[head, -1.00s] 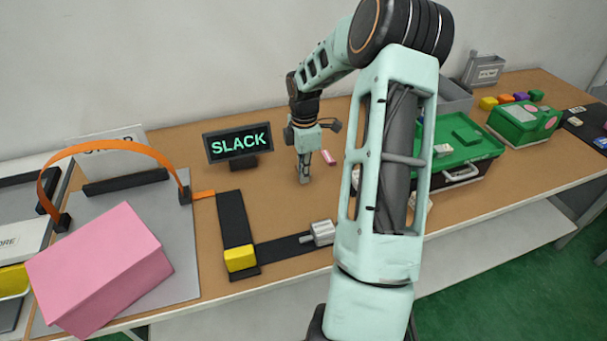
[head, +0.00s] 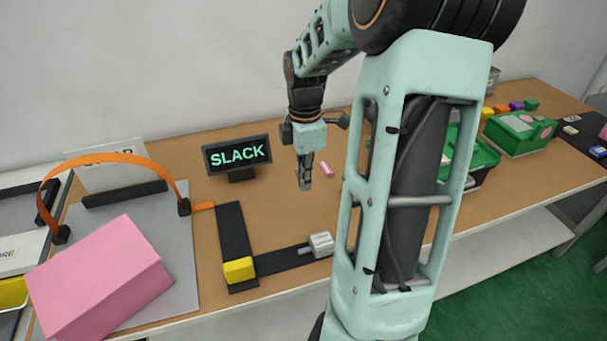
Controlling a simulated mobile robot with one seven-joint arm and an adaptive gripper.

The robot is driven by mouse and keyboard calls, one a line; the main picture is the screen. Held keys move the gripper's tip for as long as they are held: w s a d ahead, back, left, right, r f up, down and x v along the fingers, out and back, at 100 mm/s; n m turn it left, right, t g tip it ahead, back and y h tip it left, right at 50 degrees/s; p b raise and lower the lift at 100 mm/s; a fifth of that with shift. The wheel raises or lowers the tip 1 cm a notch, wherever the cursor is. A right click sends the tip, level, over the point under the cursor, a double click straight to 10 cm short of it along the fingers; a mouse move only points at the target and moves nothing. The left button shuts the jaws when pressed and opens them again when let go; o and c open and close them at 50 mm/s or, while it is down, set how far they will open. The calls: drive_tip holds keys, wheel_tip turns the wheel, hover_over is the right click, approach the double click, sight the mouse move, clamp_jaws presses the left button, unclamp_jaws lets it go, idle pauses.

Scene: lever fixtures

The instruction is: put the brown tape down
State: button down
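My gripper (head: 304,186) points down over the brown tabletop, right of the SLACK display. Its fingers look close together, but they are small, and I cannot tell whether they are open, shut or holding something. I cannot make out a brown tape anywhere. An orange strap (head: 113,161) arches over the grey board at the left, between two dark blocks, well away from my gripper. A small pink piece (head: 326,169) lies on the table just right of the fingertips.
The SLACK display (head: 238,156) stands left of my gripper. A pink box (head: 100,275), a yellow block (head: 238,270) on a black track and a grey knob (head: 320,244) are nearer. Green cases (head: 518,132) stand at right, partly behind my arm. The table (head: 275,215) is clear below my gripper.

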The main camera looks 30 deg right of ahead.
drive_tip(key=s, duration=0.1)
drive_tip(key=s+a+r, duration=0.2)
drive_tip(key=s, duration=0.1)
drive_tip(key=shift+a, duration=0.15)
drive_tip(key=shift+s+r, duration=0.1)
